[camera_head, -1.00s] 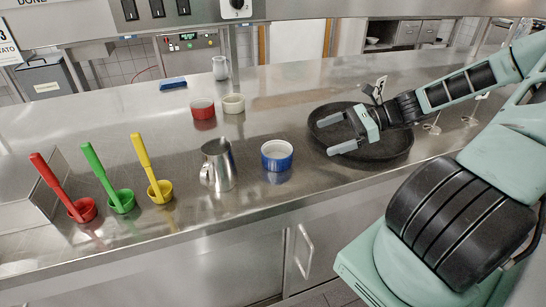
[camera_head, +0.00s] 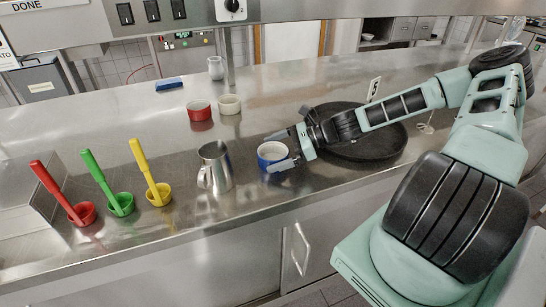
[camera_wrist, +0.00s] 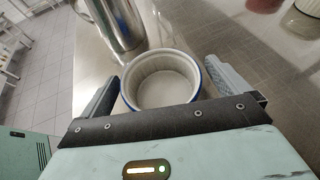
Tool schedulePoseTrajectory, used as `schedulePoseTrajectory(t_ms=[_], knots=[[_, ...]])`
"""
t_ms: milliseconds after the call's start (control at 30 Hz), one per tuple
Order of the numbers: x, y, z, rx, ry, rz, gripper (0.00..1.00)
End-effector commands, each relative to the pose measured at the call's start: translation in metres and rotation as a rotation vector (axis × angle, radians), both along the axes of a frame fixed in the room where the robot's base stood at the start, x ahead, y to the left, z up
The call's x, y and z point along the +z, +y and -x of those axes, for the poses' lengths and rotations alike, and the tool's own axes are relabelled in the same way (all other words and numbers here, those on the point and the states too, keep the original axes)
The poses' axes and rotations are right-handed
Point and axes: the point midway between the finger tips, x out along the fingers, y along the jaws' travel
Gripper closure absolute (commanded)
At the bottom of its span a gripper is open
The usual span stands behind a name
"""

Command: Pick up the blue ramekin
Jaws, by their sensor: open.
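The blue ramekin (camera_head: 271,155) stands upright on the steel counter, blue outside and white inside. In the wrist view the ramekin (camera_wrist: 160,82) shows its white inside and blue rim, and it looks empty. My gripper (camera_head: 283,150) is open at the ramekin, with its fingers to either side of it. In the wrist view one finger of my gripper (camera_wrist: 163,88) is left of the ramekin and the other is right of it. I cannot tell whether either finger touches it. Part of the ramekin's right side is hidden by my gripper in the head view.
A steel jug (camera_head: 215,167) stands close left of the ramekin. A black round pan (camera_head: 372,142) lies to the right under my arm. A red ramekin (camera_head: 199,111) and a cream ramekin (camera_head: 229,104) stand behind. Red, green and yellow (camera_head: 158,194) ladles stand at left.

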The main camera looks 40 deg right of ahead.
Motion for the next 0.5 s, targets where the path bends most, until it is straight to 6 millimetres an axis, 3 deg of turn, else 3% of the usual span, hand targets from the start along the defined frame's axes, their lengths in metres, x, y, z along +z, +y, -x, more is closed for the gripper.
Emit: schedulePoseTrajectory(t_ms=[333,500], knots=[[-0.0036,0.0058,-0.0042,-0.001,-0.001,0.002,0.03],[-0.0036,0.0058,-0.0041,-0.001,0.000,0.001,0.49]])
